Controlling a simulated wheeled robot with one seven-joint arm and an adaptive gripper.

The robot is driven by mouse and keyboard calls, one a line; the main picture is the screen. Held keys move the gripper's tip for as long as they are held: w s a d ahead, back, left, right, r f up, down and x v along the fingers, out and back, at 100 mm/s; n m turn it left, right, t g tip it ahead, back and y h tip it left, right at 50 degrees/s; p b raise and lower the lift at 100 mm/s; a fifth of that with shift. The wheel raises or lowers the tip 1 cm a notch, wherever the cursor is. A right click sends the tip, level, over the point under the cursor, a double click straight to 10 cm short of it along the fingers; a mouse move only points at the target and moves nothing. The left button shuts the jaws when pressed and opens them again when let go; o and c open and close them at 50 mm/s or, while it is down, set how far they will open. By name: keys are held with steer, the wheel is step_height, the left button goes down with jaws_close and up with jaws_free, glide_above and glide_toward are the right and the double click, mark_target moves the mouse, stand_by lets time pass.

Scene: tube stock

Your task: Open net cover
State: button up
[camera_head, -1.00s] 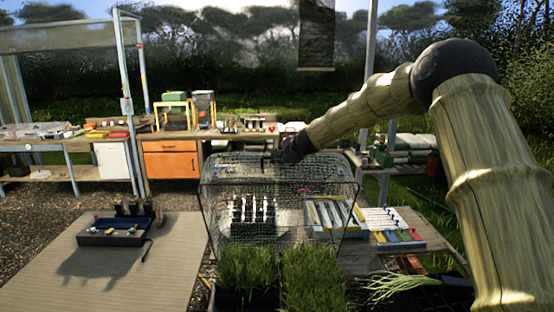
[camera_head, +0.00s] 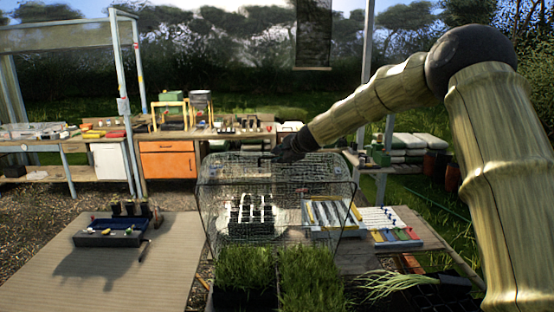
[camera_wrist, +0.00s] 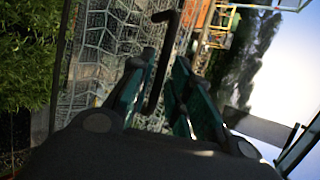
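The net cover (camera_head: 222,172) is a wire-mesh cage with a dark frame, standing down over racks on the table in the head view. Its mesh also fills the left of the wrist view (camera_wrist: 100,45). My gripper (camera_head: 284,154) is at the cover's top, near its middle. In the wrist view my two teal fingers (camera_wrist: 160,75) are apart, with a thin black bent handle (camera_wrist: 167,45) between them. The handle lies nearer the left finger; I cannot tell whether it touches. The fingertips are too small to make out in the head view.
Trays of grass (camera_head: 243,268) stand in front of the cover. A black rack (camera_head: 250,215) and a striped rack (camera_head: 330,218) show through the mesh. A dark blue case (camera_head: 108,233) lies on the left table. An orange-fronted bench (camera_head: 168,165) stands behind.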

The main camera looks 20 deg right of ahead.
steer(key=v, duration=0.9)
stand_by(0.3)
